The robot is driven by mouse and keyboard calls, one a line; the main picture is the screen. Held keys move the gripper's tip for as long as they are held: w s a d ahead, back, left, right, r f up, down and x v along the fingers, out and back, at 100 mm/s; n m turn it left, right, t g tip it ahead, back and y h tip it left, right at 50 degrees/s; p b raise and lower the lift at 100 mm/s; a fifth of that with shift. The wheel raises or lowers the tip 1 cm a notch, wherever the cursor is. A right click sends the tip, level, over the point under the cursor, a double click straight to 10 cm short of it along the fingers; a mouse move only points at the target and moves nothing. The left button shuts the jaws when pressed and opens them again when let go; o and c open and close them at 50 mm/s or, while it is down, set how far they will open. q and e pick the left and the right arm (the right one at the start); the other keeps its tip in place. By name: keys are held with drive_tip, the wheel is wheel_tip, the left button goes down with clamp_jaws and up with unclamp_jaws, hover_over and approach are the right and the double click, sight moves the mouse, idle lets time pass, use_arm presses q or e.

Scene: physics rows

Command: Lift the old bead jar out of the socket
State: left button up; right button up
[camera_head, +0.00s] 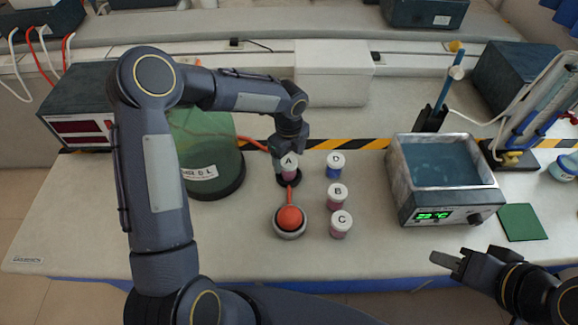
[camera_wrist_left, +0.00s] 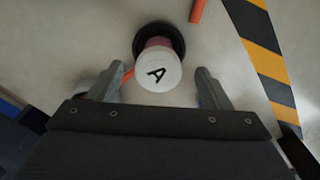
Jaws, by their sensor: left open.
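Jar A (camera_head: 289,166), with a white lid marked A and a pinkish body, stands in a dark round socket (camera_head: 290,180) on the bench. In the left wrist view jar A (camera_wrist_left: 158,69) shows lid-on, with the black socket ring (camera_wrist_left: 158,31) behind it. My left gripper (camera_wrist_left: 164,76) is open, one finger on each side of the jar's lid, with visible gaps. In the head view the wrist partly hides the fingers. My right gripper (camera_head: 446,262) is over the bench's front edge at the right, away from the jars; its finger gap is unclear.
Jars D (camera_head: 335,166), B (camera_head: 337,196) and C (camera_head: 341,225) stand just right of the socket. A red ball (camera_head: 289,218) on a round base sits in front of it. A green dome (camera_head: 207,150) is at left, a water bath (camera_head: 441,180) at right. A green pad (camera_head: 522,222) lies beyond.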

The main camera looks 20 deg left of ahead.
sight(289, 161)
use_arm(q)
drive_tip(key=shift+f+p, duration=0.35)
drive_tip(key=shift+f, duration=1.65)
drive_tip(key=c, duration=1.1)
